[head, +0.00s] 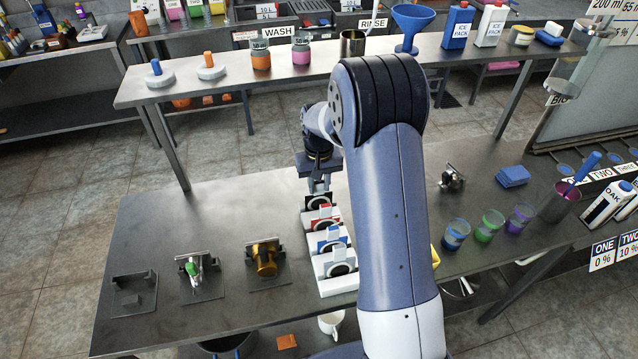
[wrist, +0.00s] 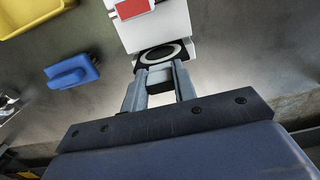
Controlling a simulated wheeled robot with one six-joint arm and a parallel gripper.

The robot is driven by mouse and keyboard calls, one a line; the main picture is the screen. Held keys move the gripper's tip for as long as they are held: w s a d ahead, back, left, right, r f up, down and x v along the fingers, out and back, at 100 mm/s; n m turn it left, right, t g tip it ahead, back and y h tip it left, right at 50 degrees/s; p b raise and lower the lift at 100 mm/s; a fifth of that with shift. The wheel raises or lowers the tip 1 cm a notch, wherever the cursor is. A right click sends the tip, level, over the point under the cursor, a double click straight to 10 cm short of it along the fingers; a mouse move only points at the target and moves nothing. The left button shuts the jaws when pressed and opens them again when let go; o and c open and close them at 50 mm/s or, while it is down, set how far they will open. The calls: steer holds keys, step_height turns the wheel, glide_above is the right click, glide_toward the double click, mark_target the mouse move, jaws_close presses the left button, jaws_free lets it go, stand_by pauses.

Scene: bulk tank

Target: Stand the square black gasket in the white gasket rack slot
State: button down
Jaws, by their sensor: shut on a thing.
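The square black gasket (wrist: 163,52) shows in the wrist view as a dark piece with a pale ring. My gripper (wrist: 160,78) is shut on it, at the end of the white gasket rack (wrist: 150,32). In the head view the rack (head: 340,284) runs front to back beside my arm, with red, blue and white parts along it and dark rings. My gripper (head: 319,188) is at its far end, above a dark piece with a ring. I cannot tell whether the gasket is seated in a slot or just over it. My arm hides the rack's right side.
Left of the rack, metal fixtures (head: 200,280) stand on the bench. A yellow tray (wrist: 30,14) and a blue piece (wrist: 72,72) lie left in the wrist view.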

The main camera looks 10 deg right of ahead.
steer(key=shift+f, duration=0.3)
steer(key=shift+f, duration=0.15)
steer(key=c, duration=1.1)
jaws_free()
steer(key=shift+c, duration=0.2)
step_height(320, 180, up, 12)
steer(key=b, duration=0.1)
steer(key=shift+r, duration=0.2)
steer(key=shift+f, duration=0.1)
steer(key=shift+f, duration=4.1)
